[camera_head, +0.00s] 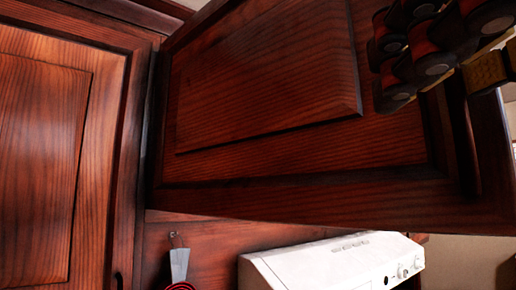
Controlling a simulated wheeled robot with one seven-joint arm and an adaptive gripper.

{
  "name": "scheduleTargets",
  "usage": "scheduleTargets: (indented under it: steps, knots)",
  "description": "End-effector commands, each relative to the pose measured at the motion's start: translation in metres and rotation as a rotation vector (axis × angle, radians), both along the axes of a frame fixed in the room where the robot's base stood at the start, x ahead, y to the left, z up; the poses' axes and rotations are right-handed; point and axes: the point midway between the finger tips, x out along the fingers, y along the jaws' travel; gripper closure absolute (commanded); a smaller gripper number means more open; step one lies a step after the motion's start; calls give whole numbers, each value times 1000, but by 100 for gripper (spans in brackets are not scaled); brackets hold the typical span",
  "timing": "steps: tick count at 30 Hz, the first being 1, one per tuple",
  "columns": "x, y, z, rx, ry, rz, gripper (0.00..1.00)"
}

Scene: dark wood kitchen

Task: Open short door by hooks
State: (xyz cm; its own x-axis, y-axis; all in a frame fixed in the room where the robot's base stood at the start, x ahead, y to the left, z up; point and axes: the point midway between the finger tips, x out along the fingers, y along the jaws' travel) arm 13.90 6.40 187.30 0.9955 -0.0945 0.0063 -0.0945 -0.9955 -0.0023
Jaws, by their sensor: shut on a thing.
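The short door (270,90) is a dark red-brown wooden cabinet door with a raised panel. It fills the upper middle and right of the head view. It looks swung outward at an angle, with its left side by the neighbouring cabinet. My gripper (398,92), with black and dark red parts, is at the top right, against the right part of the door. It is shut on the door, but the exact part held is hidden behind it. A small dark hook (173,236) on the wall below the door carries a hanging utensil (179,265) with a red part.
A white range hood (335,262) with small knobs stands below the door. A tall wooden cabinet door (45,165) fills the left side. A pale wall (465,258) shows at the lower right.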

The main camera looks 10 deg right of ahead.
Motion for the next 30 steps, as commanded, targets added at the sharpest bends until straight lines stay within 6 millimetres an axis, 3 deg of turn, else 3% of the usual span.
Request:
scheduleTargets:
  steps: [7, 11, 24, 30]
  knots:
    - [1, 1, -2, 4, 5, 7, 74]
    - [-10, 2, -2, 3, 6, 9, 74]
    - [-96, 6, 0, 1, -3, 4, 74]
    - [-119, 7, -1, 3, -3, 2, 74]
